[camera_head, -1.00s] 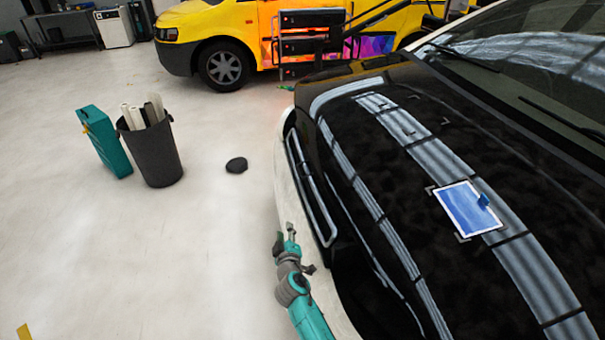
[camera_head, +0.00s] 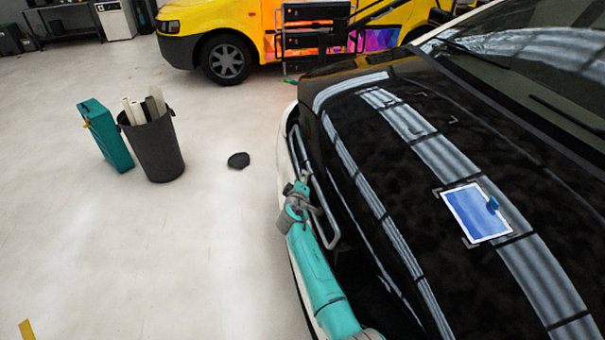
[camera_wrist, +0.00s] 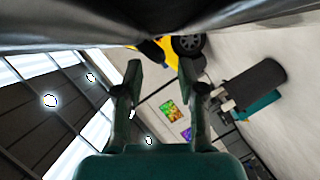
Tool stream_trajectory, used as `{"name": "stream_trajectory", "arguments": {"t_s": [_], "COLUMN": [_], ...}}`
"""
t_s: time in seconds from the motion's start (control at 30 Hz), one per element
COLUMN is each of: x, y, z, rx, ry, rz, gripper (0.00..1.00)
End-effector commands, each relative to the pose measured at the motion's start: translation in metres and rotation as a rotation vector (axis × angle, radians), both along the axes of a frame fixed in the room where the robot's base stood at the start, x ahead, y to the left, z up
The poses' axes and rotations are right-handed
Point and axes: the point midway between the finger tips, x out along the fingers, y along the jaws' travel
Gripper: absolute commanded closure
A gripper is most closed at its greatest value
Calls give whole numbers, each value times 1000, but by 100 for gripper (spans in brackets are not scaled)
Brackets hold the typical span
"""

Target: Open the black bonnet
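The black bonnet (camera_head: 385,165) of the car fills the right of the head view, glossy with pale reflected bands, and looks closed. My gripper (camera_head: 303,178) is at the bonnet's front edge, by the car's front grille. In the wrist view my gripper (camera_wrist: 158,72) has its two fingers well apart with nothing between them. A dark car surface (camera_wrist: 150,30) spans the top of that view, just beyond the fingertips. Whether the fingers touch it, I cannot tell.
A blue card with a blue clip (camera_head: 476,212) lies on the bonnet. A black bin with rolls (camera_head: 155,150) and a teal case (camera_head: 105,137) stand on the floor at left. A yellow van (camera_head: 225,40) is behind.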

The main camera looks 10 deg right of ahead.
Motion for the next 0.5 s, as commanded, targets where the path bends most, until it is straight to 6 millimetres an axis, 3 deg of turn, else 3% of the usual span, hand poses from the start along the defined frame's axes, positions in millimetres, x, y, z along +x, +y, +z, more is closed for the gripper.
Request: {"name": "stream_trajectory", "arguments": {"t_s": [0.23,0.5], "x": [26,42], "y": [-9,-14], "z": [-4,-10], "rx": [-1,-1], "ry": [-1,0], "rz": [2,0], "gripper": [61,61]}}
